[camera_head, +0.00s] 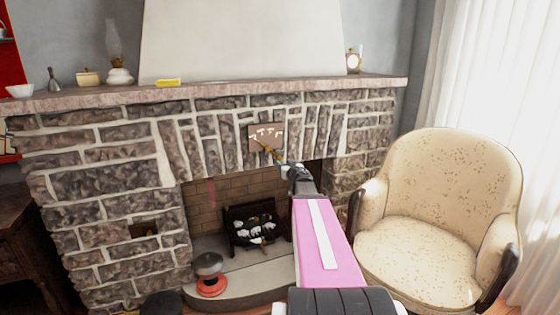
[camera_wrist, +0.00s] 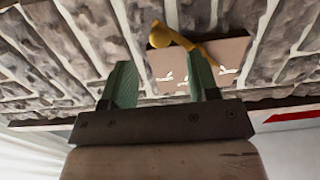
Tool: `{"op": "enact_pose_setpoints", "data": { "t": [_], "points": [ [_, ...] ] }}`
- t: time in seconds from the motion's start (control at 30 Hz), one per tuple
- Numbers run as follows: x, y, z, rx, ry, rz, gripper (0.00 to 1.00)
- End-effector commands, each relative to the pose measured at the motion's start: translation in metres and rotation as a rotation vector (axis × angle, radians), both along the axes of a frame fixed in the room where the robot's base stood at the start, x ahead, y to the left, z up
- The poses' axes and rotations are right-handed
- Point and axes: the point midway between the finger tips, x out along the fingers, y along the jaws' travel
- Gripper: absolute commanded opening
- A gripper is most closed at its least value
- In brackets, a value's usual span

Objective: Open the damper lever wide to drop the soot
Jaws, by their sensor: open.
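The damper lever (camera_head: 266,149) is a brass-coloured handle on a pale plate (camera_head: 265,132) set in the stone above the fireplace opening. It slants down to the right in the head view. My gripper (camera_head: 283,167) is at the lever's lower end. In the wrist view the lever (camera_wrist: 180,38) crosses the plate (camera_wrist: 225,55), with its thick end just past the gap between the green fingertips of my open gripper (camera_wrist: 158,60). No finger is visibly closed on it. I cannot tell whether the fingers touch it. No soot is visible.
The stone fireplace holds a grate (camera_head: 252,226) with black and white lumps. A red-based object with a dark top (camera_head: 210,274) stands on the hearth. A cream armchair (camera_head: 435,215) is close on the right. The mantel (camera_head: 215,94) carries small items, including a yellow object (camera_head: 168,83).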

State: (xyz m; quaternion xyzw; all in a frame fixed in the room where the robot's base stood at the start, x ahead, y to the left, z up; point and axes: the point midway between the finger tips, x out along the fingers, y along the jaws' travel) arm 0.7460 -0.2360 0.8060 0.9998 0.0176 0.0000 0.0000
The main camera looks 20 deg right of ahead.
Motion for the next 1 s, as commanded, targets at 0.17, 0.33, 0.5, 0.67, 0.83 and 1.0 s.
{"op": "enact_pose_setpoints", "data": {
  "t": [0.17, 0.33, 0.5, 0.67, 0.83, 1.0],
  "points": [
    [0.037, 0.0, 0.0, 0.0, -0.001, 0.0, 0.55],
    [0.063, 0.001, 0.0, 0.0, 0.0, 0.0, 0.55],
    [0.072, 0.002, 0.0, 0.0, 0.0, -0.001, 0.55],
    [0.072, 0.002, 0.0, 0.0, 0.0, -0.001, 0.55],
    [0.072, 0.002, 0.0, 0.0, 0.0, -0.001, 0.25],
    [0.072, 0.002, 0.0, 0.0, 0.0, -0.001, 0.0]
  ]
}}
